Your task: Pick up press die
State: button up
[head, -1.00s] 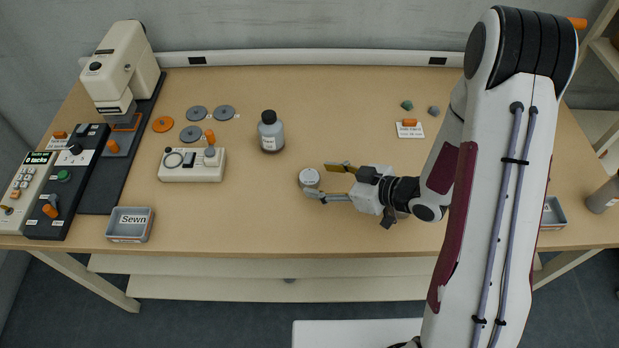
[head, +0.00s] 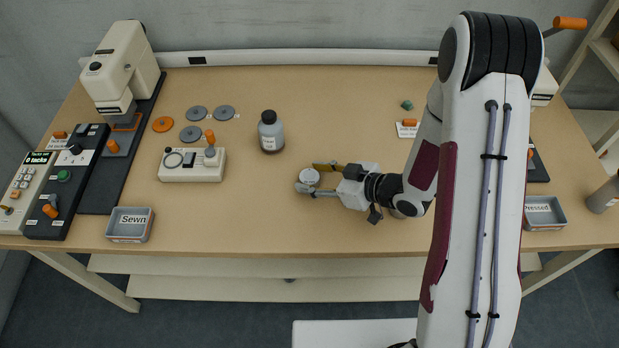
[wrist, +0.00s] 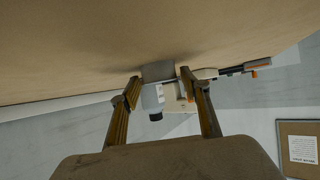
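A short round pale-topped piece (head: 309,177), which I take to be the press die, stands on the table near the middle. My gripper (head: 311,178) reaches in low from the right, one finger on its far side and one on its near side. In the wrist view the piece shows as a grey block (wrist: 158,70) between the two fingertips (wrist: 161,80). The fingers are spread, with a narrow gap seen on each side of the block in the wrist view. Any contact is hard to tell in the head view.
A grey bottle (head: 271,135) stands behind the piece. A white fixture with an orange knob (head: 192,165), grey discs (head: 190,134) and an orange disc (head: 163,124) lie left. A "Sewn" tray (head: 130,225) is front left, a "Pressed" tray (head: 543,211) right. The table front centre is clear.

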aim_at(314, 179)
jog(key=c, duration=0.9)
jog(key=shift+r, duration=0.15)
jog(key=shift+r, duration=4.85)
